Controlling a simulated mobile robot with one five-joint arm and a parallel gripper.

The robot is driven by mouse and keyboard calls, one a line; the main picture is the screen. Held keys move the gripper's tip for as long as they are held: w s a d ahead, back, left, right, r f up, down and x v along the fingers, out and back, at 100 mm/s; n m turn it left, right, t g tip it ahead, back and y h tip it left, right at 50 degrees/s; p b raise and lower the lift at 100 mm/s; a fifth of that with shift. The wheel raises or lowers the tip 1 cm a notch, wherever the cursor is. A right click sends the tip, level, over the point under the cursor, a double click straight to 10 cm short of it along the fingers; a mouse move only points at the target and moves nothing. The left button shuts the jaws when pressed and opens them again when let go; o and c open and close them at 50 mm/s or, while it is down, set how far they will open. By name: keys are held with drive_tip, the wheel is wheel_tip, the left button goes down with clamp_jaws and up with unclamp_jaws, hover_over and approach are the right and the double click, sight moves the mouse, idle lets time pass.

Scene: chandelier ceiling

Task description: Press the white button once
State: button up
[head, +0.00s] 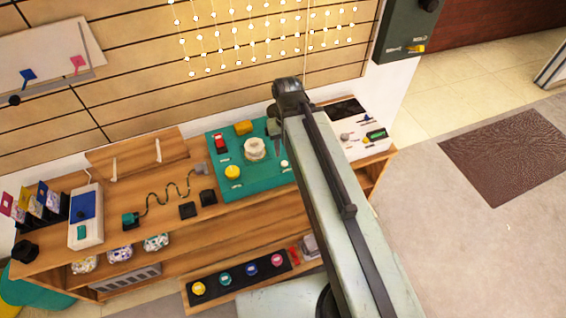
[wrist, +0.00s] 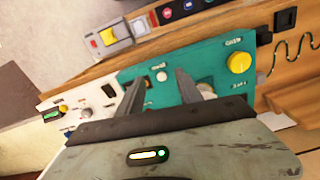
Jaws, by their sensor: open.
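The white button (wrist: 161,76) is a small round cap on the teal panel (wrist: 205,62). In the head view the white button (head: 284,163) sits near the right side of the teal panel (head: 215,172), beside my arm. My gripper (wrist: 160,78) is open and empty, with its two fingers spread to either side of the button in the wrist picture. I cannot tell how high the fingertips are above the panel. In the head view my gripper (head: 274,130) points down over the panel's right part, largely hidden by my arm.
A row of coloured buttons (head: 238,277) lies on the lower shelf.

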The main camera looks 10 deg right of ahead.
clamp_jaws()
drive_tip(key=shift+d, duration=0.1)
idle(1.2)
